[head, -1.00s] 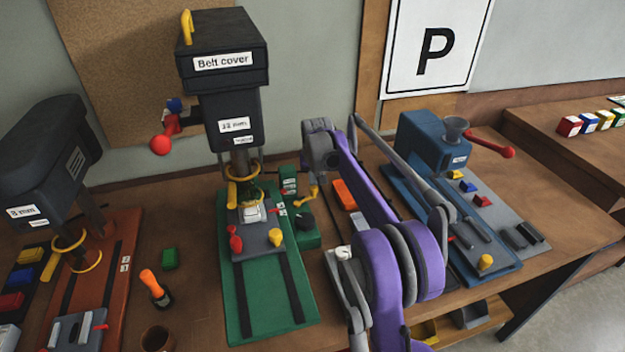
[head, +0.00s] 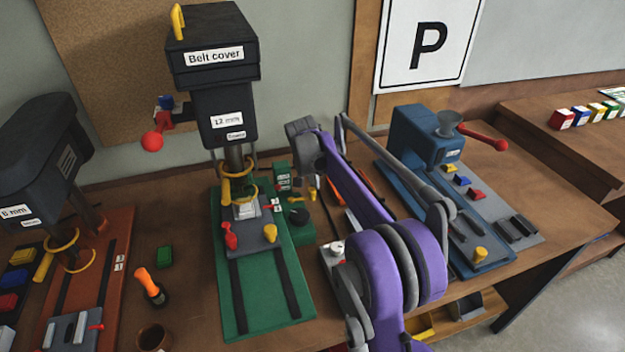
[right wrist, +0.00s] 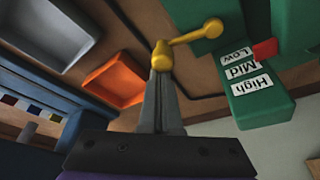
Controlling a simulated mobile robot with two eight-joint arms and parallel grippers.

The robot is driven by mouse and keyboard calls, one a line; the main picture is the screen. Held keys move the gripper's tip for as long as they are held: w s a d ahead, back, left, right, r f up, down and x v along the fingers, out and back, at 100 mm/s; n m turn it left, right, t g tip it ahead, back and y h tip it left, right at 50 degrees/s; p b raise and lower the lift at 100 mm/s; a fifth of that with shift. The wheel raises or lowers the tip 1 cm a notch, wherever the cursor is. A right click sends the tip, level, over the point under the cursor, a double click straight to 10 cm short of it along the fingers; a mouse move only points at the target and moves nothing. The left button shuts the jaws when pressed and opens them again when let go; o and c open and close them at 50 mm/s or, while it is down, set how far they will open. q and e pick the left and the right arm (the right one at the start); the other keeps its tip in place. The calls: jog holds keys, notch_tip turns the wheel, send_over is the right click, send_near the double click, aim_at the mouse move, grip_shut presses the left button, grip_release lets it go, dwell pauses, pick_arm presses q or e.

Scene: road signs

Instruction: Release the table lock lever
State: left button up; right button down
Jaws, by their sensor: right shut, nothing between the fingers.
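The middle drill press stands on a green base (head: 235,305). Beside its green box (head: 283,175) a small yellow lever (head: 312,193) shows in the head view. In the right wrist view the yellow lever (right wrist: 190,38) runs from the green housing to a round knob. A yellow handle (head: 226,192) also sits by a yellow ring on the press column. No label tells which is the table lock. My right gripper (right wrist: 160,76) is shut and empty, its tips at the knob; I cannot tell whether they touch. My left gripper is not in view.
A green block with Low, Mid and High labels (right wrist: 256,90) and an orange tray (right wrist: 114,80) flank the right fingers. A blue machine (head: 425,135) stands right, an orange-based drill press (head: 120,235) left. An orange-handled tool (head: 147,282) lies between the presses.

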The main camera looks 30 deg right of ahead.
jog(key=shift+a, duration=0.1)
dwell(0.3)
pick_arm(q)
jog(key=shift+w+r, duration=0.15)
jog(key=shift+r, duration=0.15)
pick_arm(e)
jog(key=shift+w+a, duration=0.25)
jog(key=shift+w, duration=0.45)
